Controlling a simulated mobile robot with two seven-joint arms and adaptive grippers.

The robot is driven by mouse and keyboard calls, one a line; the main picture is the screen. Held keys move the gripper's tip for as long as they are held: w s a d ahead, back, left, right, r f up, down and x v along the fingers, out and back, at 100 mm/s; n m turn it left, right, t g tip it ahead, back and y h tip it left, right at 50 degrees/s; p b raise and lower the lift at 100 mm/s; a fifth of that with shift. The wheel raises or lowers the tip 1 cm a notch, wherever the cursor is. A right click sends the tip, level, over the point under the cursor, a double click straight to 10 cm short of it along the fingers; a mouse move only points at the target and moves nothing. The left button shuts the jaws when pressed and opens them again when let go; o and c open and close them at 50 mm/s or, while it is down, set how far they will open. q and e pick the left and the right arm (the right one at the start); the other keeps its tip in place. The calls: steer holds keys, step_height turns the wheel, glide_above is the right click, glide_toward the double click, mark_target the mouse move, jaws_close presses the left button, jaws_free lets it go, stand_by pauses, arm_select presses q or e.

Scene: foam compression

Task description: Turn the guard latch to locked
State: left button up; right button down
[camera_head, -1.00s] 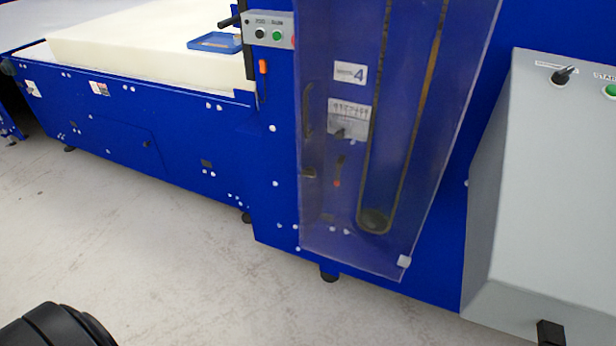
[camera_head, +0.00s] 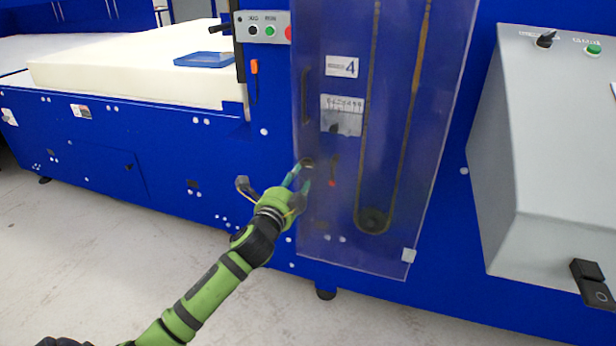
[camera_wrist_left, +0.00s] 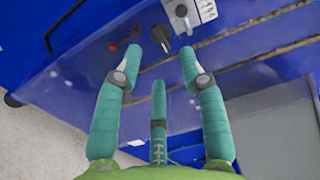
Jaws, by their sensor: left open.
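The guard is a clear panel (camera_head: 345,240) in front of the blue machine's belt. The guard latch (camera_head: 307,163) appears as a small dark piece at the panel's left edge, partly hidden by my fingers. My left gripper (camera_head: 302,172) is open, its teal fingertips close to the latch; I cannot tell whether they touch it. In the left wrist view the fingertips (camera_wrist_left: 160,55) are apart, with a dark knob (camera_wrist_left: 162,36) just beyond the gap. I cannot tell whether this knob is the latch. My right gripper is out of view.
A red-tipped lever (camera_head: 332,178) and a scale plate (camera_head: 342,115) sit behind the panel. A grey control console (camera_head: 545,160) stands at right. A large foam block (camera_head: 120,65) lies on the bed at left. The floor in front (camera_head: 110,240) is clear.

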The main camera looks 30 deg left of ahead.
mark_target(307, 164)
arm_select(q)
steer(key=x, duration=0.6)
steer(key=shift+w+f, duration=0.1)
steer(key=shift+w, duration=0.15)
jaws_close()
